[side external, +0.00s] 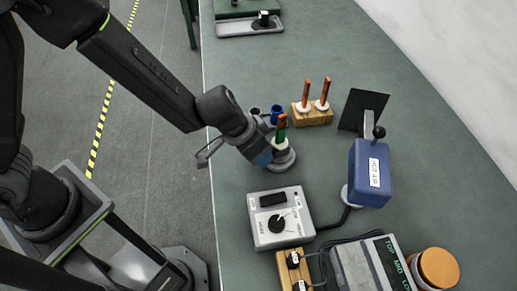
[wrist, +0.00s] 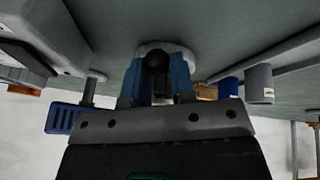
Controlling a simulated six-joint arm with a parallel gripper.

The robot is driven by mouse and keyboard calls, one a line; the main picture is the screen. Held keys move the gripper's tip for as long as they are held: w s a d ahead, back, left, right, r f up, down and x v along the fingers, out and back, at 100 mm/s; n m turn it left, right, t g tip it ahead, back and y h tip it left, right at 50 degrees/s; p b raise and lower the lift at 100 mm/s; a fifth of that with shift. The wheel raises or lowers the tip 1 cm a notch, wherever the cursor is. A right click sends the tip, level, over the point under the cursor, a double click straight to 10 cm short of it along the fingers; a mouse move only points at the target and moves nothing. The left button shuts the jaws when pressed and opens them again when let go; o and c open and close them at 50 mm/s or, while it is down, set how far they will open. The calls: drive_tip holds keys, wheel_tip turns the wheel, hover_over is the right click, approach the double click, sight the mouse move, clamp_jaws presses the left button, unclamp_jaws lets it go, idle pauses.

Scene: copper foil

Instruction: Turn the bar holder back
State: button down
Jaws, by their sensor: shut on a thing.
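The bar holder shows in the side view as a round grey base (side external: 284,160) on the bench, partly hidden by my gripper. An upright bar (side external: 282,121), copper at the top and green below, stands at it. My gripper (side external: 266,157) is low beside the base, at its left. In the wrist view the blue fingers of my gripper (wrist: 157,80) are shut on a black ball knob (wrist: 156,60). A pale round disc (wrist: 178,48) shows behind the knob. How the knob joins the holder is hidden.
A wooden block (side external: 313,118) with two copper bars stands behind, near dark and blue cups (side external: 277,111). A blue hot air unit (side external: 371,172) and black plate (side external: 361,108) are at right. A grey dial box (side external: 280,218) is in front.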

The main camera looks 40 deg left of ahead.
sight(283, 166)
drive_tip(key=shift+s+d+n+t+y, duration=0.15)
drive_tip(key=shift+d+n+t+y, duration=0.15)
drive_tip(key=shift+n, duration=0.45)
drive_tip(key=shift+s+d+n+t+y, duration=0.1)
drive_tip(key=shift+d+n+y, duration=0.1)
drive_tip(key=shift+d+n, duration=0.4)
drive_tip(key=shift+d+n+t+y, duration=0.15)
drive_tip(key=shift+d+n+y, duration=0.15)
drive_tip(key=shift+n, duration=0.55)
drive_tip(key=shift+d+n+t+y, duration=0.1)
drive_tip(key=shift+d+n+y, duration=0.2)
drive_tip(key=shift+n, duration=0.55)
drive_tip(key=shift+d+n+t+y, duration=0.2)
drive_tip(key=shift+n+y, duration=0.1)
drive_tip(key=shift+n, duration=0.55)
drive_tip(key=shift+w+d+n+y, duration=0.1)
drive_tip(key=shift+d+n+y, duration=0.25)
drive_tip(key=shift+n, duration=0.5)
drive_tip(key=shift+w+d+n+y, duration=0.1)
drive_tip(key=shift+d+n+y, duration=0.25)
drive_tip(key=shift+n, duration=0.5)
drive_tip(key=shift+w+d+n+g+y, duration=0.2)
drive_tip(key=shift+n+y, duration=0.1)
drive_tip(key=shift+n, duration=0.35)
drive_tip(key=shift+w+d+n+g+y, duration=0.1)
drive_tip(key=shift+d+n+y, duration=0.15)
drive_tip(key=shift+n, duration=0.4)
drive_tip(key=shift+w+n+y, duration=0.1)
drive_tip(key=shift+n+y, duration=0.15)
drive_tip(key=shift+n, duration=0.15)
